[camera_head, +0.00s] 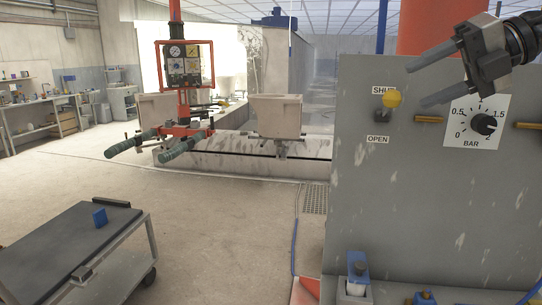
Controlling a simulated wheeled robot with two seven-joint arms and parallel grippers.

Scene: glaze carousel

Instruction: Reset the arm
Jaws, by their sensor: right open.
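My right gripper (432,80) comes in from the top right corner. Its two fingers are apart and point left, with nothing between them. It is in front of the upper part of a grey panel (400,205) and partly overlaps the pressure dial plate in the picture. The yellow knob (393,99) sits between the SHUT and OPEN labels, just left of the lower fingertip. I cannot tell whether the fingers touch the panel. My left gripper is not in view.
The dial (485,124) is marked in BAR. A dark-topped cart (60,250) with a blue block (100,217) stands at the lower left. A red-framed rig with green handles (185,65) hangs farther back. The floor between is clear.

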